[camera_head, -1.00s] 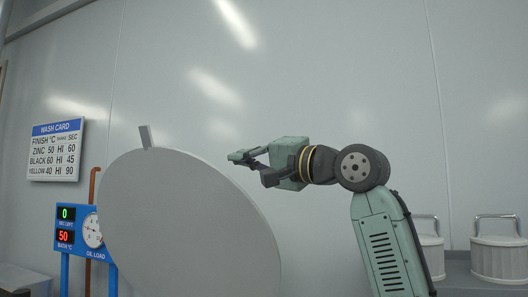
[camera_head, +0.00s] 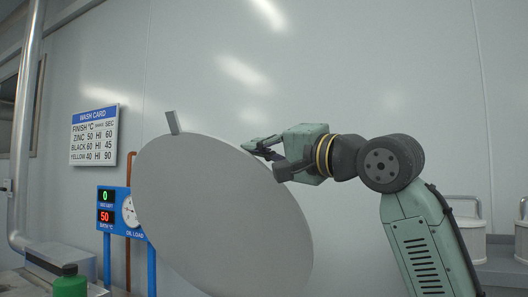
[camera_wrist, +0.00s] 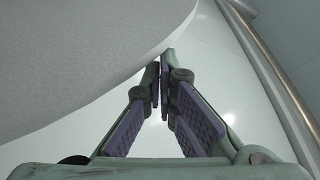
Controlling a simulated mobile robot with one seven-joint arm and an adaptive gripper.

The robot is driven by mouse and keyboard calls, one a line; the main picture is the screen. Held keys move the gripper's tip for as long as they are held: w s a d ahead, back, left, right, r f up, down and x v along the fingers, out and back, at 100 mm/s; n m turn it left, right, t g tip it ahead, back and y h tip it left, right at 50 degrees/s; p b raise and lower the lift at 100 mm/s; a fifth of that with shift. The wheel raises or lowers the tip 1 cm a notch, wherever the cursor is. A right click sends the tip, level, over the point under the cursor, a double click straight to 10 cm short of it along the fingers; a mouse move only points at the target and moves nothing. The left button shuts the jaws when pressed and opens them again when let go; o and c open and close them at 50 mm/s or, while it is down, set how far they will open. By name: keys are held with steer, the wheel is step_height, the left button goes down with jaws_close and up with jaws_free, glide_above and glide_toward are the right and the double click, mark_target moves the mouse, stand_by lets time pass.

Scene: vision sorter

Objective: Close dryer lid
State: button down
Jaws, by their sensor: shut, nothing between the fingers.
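The dryer lid (camera_head: 215,205) is a large grey disc standing open and tilted, with a small tab handle (camera_head: 173,122) at its upper left edge. My gripper (camera_head: 252,145) is at the lid's upper right edge in the head view, pointing left. In the wrist view the lid (camera_wrist: 80,50) fills the upper left, and the fingertips (camera_wrist: 164,62) meet close to its edge. The fingers are shut and hold nothing. I cannot tell whether they touch the lid. The dryer body below the lid is out of view.
A blue panel (camera_head: 113,192) with red and green displays and an oil load gauge (camera_head: 130,213) stands left of the lid. A wash card (camera_head: 94,135) hangs on the wall. A green bottle (camera_head: 70,283) is at lower left. Lidded grey containers (camera_head: 468,238) stand at right.

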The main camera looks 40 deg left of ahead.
mark_target(242, 155)
steer(key=s+f, duration=0.1)
steer(key=s+b, duration=0.1)
steer(key=s, duration=0.1)
steer(key=shift+d+f, duration=0.35)
steer(key=shift+d, duration=0.05)
steer(key=shift+s+d, duration=0.1)
steer(key=shift+s, duration=0.05)
